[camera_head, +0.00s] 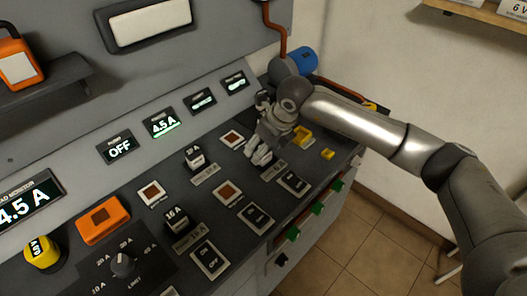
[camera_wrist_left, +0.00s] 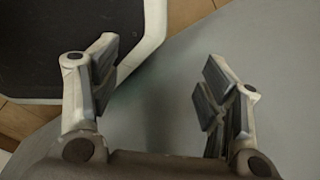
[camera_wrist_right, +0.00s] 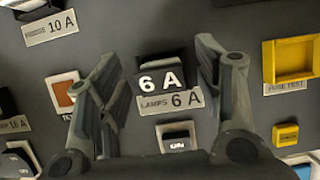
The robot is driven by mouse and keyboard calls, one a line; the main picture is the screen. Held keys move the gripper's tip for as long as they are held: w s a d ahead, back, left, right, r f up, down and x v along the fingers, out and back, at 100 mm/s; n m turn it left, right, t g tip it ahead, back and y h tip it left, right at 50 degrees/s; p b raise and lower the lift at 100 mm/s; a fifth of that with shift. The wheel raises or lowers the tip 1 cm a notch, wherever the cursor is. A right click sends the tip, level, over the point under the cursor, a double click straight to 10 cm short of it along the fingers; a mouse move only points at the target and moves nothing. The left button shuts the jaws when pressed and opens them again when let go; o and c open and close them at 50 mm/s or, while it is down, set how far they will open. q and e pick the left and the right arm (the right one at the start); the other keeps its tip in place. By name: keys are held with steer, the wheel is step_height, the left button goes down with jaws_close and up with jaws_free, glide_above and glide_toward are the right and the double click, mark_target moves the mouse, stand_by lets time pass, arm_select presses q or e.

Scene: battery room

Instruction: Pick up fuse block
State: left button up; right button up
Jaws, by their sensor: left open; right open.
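A black fuse block marked 6 A (camera_wrist_right: 161,82) sits on the panel behind a "LAMPS 6 A" label (camera_wrist_right: 170,102). My right gripper (camera_wrist_right: 160,80) is open above it, one finger on each side; whether they touch the block cannot be told. In the head view the right gripper (camera_head: 260,155) hides most of this block. Another black fuse block (camera_head: 195,157) and one marked 16 A (camera_head: 176,219) stand farther left on the panel. My left gripper (camera_wrist_left: 160,95) is open and empty in the left wrist view, over a plain grey surface.
A yellow fuse-test tray (camera_wrist_right: 289,60) and a small yellow block (camera_wrist_right: 285,134) lie right of the right gripper. Switches (camera_head: 256,217) line the panel's front. An orange block (camera_head: 102,220) and yellow knob (camera_head: 41,252) are at the left.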

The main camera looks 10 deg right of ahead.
steer(key=shift+f, duration=0.1)
steer(key=shift+c, duration=0.3)
steer(key=c, duration=1.1)
